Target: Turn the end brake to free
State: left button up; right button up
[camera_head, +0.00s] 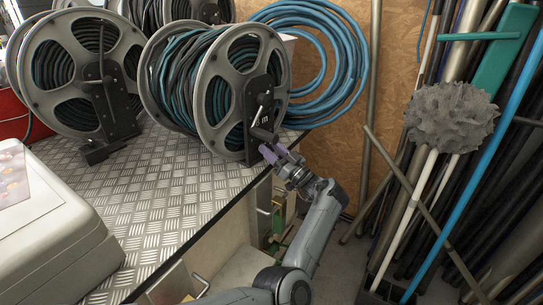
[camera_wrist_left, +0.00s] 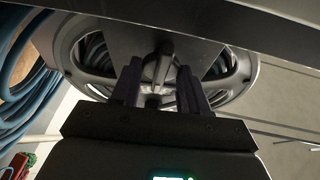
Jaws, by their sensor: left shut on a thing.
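The near hose reel (camera_head: 215,90) has grey flanges and dark and teal hose. A black bracket (camera_head: 258,112) stands on its right side, and the dark end brake (camera_head: 263,134) sticks out low on this bracket. My left gripper (camera_head: 268,150) is at that brake, at the bench edge. In the left wrist view the brake's dark grip (camera_wrist_left: 158,62) sits between the two fingers of my left gripper (camera_wrist_left: 160,80), which is shut on it. The fingers partly hide the brake, and I cannot read its setting. My right gripper is not in view.
A second reel (camera_head: 78,75) stands to the left on the checker-plate bench (camera_head: 175,185). A coiled blue hose (camera_head: 345,60) hangs behind. A pale case (camera_head: 50,235) is at the front left. Poles and a grey round brush (camera_head: 450,118) crowd the right.

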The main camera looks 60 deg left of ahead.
pick_arm(q)
jog(key=shift+n+g, duration=0.4)
jog(key=shift+n, duration=0.3)
jog(key=o, duration=1)
jog(key=p+v, duration=0.1)
jog(key=v, duration=1)
jog(key=shift+r, duration=0.1)
